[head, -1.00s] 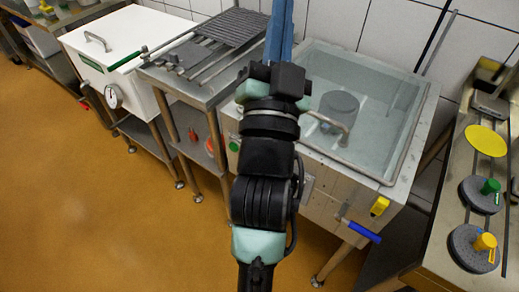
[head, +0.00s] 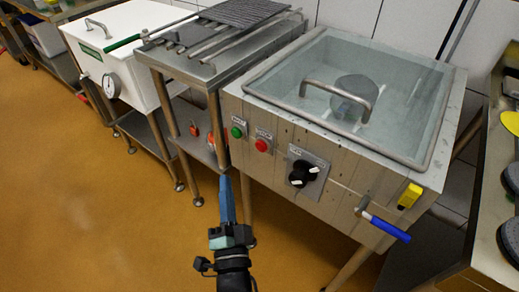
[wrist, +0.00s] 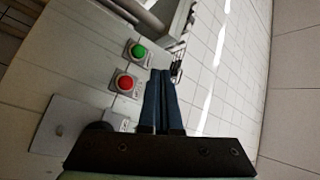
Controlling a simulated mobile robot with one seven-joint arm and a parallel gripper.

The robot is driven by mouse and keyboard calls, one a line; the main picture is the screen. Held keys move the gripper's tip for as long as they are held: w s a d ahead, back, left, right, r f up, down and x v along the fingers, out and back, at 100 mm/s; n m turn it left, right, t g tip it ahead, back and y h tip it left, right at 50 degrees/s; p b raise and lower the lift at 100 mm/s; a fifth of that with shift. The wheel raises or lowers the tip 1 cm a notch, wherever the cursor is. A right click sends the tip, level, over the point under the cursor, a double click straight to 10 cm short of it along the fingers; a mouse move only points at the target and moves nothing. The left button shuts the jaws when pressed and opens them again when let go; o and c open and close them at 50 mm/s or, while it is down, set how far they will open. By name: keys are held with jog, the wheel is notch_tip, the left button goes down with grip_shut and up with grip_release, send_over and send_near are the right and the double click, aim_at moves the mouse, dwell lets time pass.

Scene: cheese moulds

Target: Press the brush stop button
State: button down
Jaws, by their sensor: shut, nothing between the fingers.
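A steel washing unit (head: 330,195) with a clear lid carries a green button (head: 236,132) and a red button (head: 262,145) on its front, each under a small label too small to read. In the wrist view the green button (wrist: 138,51) and the red button (wrist: 125,83) sit on the panel left of my fingers. My gripper (head: 227,180) is shut and empty, its blue fingers together, below and left of the red button in the head view. In the wrist view my gripper (wrist: 163,75) is apart from the red button.
A black dial (head: 301,173) is right of the red button. A blue-handled valve (head: 385,228) and a yellow part (head: 410,196) stick out farther right. A steel rack table (head: 215,70) stands close on the left. The floor in front is clear.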

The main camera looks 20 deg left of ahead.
aim_at(261, 146)
jog(key=w+d+p, duration=0.2)
jog(key=w+d, duration=0.1)
jog(key=w, duration=0.5)
jog(key=shift+w+p, duration=0.2)
jog(key=shift+p, duration=0.1)
jog(key=shift+w+r, duration=0.1)
dwell(2.0)
jog(key=shift+w+d, duration=0.15)
jog(key=shift+w, duration=0.15)
jog(key=shift+w+d+p, duration=0.2)
jog(key=shift+w+p, duration=0.1)
jog(key=shift+w, duration=0.15)
dwell(0.6)
dwell(0.4)
jog(key=shift+s+a, duration=0.35)
jog(key=shift+s, duration=0.55)
